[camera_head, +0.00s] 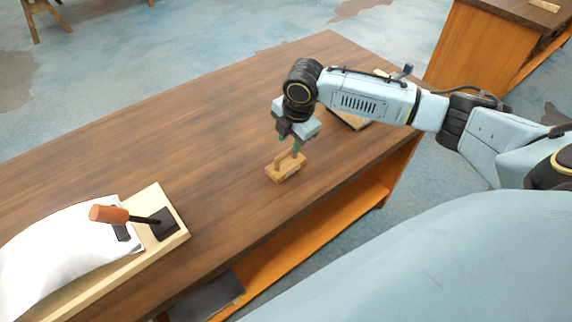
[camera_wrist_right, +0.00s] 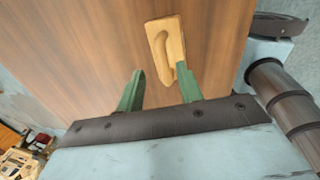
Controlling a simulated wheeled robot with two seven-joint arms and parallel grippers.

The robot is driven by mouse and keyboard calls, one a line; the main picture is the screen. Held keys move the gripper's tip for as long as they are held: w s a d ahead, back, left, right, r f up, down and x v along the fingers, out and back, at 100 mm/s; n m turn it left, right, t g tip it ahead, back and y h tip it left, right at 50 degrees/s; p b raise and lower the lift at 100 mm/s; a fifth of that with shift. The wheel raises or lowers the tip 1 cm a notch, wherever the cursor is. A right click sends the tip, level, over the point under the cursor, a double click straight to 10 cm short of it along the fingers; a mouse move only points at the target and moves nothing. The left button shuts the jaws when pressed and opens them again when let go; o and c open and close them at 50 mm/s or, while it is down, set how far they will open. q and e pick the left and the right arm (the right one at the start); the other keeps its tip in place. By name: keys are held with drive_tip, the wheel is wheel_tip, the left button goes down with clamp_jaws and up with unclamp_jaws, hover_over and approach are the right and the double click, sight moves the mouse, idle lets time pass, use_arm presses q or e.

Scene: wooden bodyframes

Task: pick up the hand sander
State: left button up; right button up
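The hand sander (camera_head: 284,174) is a small light-wood block with a raised wooden handle. It lies flat on the dark wooden table. In the right wrist view the sander (camera_wrist_right: 163,40) lies beyond the green fingers, with its near end by the right-hand finger. My right gripper (camera_head: 296,147) points down just above the sander. I cannot tell whether a finger touches the sander. My left gripper is not in view.
The table (camera_head: 215,105) is clear around the sander. A board with a white sheet (camera_head: 60,245) and an orange-handled tool (camera_head: 108,214) lies at the front left. Another board (camera_head: 350,122) lies partly hidden behind my right arm. A second wooden bench (camera_head: 470,45) stands at the upper right.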

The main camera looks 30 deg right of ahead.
sight(287, 152)
drive_tip(key=shift+w+a+f+b, duration=0.1)
drive_tip(key=shift+f+b, duration=0.05)
drive_tip(key=shift+f, duration=0.75)
drive_tip(key=shift+w+a+f+b, duration=0.1)
drive_tip(key=shift+a+f, duration=0.05)
drive_tip(key=shift+f, duration=0.8)
drive_tip(key=shift+w+a+f+b, duration=0.1)
drive_tip(key=shift+f+b, duration=0.05)
drive_tip(key=shift+f, duration=0.75)
drive_tip(key=shift+c, duration=0.5)
clamp_jaws()
